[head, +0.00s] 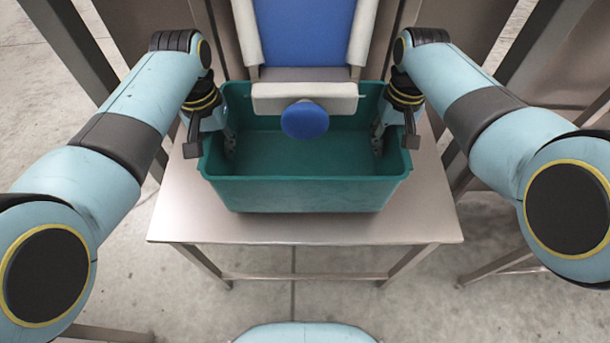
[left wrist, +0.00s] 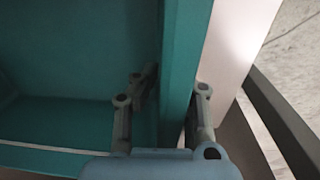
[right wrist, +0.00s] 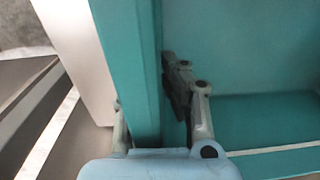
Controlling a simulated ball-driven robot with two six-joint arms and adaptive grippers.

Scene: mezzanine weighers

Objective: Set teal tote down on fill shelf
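The teal tote (head: 305,192), open-topped and empty where its inside shows, is upright over the pale metal shelf (head: 305,232). It looks level and at or very near the shelf top; I cannot tell whether its base touches. My left gripper (head: 225,140) straddles the tote's left wall, one finger inside and one outside, and looks shut on it in the left wrist view (left wrist: 176,95). My right gripper (head: 383,140) holds the right wall the same way; in the right wrist view (right wrist: 145,95) the inner finger lies against the wall. The tote's back is partly hidden.
A blue chute (head: 303,35) with pale side rails comes down behind the tote, its pale lip and a round blue knob (head: 305,120) overhanging the tote's rear. Dark metal posts (head: 65,45) stand on both sides. A bare strip of shelf shows in front of the tote.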

